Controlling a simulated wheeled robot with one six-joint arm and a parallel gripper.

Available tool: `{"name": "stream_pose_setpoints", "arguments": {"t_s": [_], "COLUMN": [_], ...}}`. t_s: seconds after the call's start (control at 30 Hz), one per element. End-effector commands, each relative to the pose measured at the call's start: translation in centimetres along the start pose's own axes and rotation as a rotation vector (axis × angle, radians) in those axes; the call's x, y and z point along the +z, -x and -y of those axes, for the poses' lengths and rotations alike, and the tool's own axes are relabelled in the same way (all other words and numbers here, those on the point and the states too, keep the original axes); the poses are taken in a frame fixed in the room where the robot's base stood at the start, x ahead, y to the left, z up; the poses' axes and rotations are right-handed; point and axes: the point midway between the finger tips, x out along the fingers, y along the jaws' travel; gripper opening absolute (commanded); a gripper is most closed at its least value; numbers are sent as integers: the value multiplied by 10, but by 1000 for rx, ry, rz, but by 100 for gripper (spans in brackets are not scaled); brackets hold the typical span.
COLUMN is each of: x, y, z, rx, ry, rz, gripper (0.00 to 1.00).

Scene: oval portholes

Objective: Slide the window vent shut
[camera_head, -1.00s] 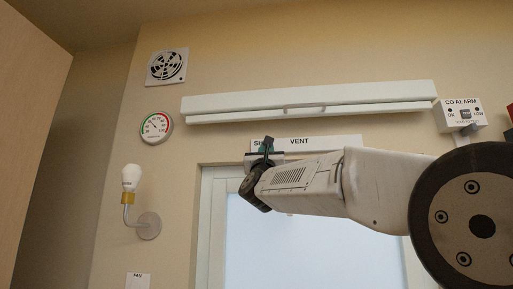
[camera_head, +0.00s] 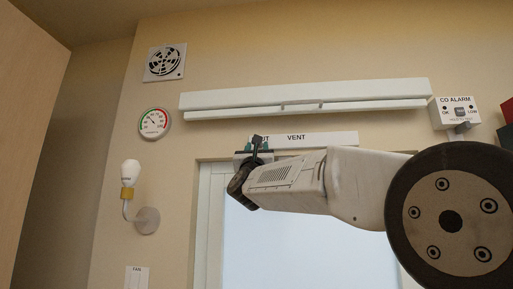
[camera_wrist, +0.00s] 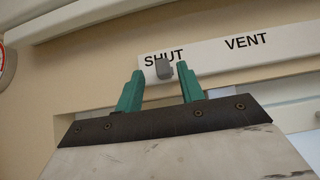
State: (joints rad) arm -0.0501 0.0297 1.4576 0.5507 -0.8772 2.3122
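The vent strip (camera_head: 330,139) is a white bar above the window, lettered SHUT and VENT. It shows larger in the wrist view (camera_wrist: 215,52). A small grey slider knob (camera_wrist: 164,69) stands out from it at the word SHUT, covering part of the lettering. My gripper (camera_wrist: 160,72) has its two green fingers apart, one on each side of the knob, with a visible gap on both sides. In the head view my gripper (camera_head: 258,146) is at the strip's left end, hiding part of SHUT and the knob.
A long white rail (camera_head: 305,97) runs above the strip. The window (camera_head: 300,245) lies below. A CO alarm (camera_head: 456,112) is at the right; a round gauge (camera_head: 154,123), a fan grille (camera_head: 164,62) and a wall lamp (camera_head: 140,197) are on the left wall.

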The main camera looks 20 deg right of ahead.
Motion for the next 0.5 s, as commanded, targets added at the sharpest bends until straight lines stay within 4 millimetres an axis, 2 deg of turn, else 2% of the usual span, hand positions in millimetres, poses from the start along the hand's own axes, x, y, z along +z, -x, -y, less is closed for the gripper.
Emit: {"name": "stream_pose_setpoints", "arguments": {"t_s": [0.3, 0.5], "x": [2, 1], "y": [54, 68], "z": [-1, -1], "rx": [2, 2], "ry": [-2, -2], "rz": [1, 1], "gripper": [38, 38]}}
